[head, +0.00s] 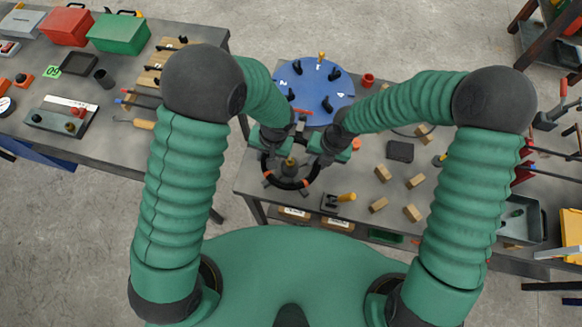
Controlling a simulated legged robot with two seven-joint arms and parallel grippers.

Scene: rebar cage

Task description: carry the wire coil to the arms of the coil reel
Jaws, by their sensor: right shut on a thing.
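The wire coil (291,185) is a black ring with orange bands, near the left front corner of the middle table. My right gripper (317,162) is at the ring's right side and shut on it. My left gripper (268,153) is at the ring's upper left; its fingers are too small and covered to tell open from shut. A post with a brassy top (289,163), apparently part of the coil reel, stands inside the ring's outline. Small grey tips show around the ring, perhaps the reel's arms. I cannot tell whether the ring rests on them or is above them.
A blue disc (312,84) with black knobs lies behind my grippers. Wooden blocks (382,174) and a dark box (400,151) lie to the right. A tool-covered bench (60,150) stands left.

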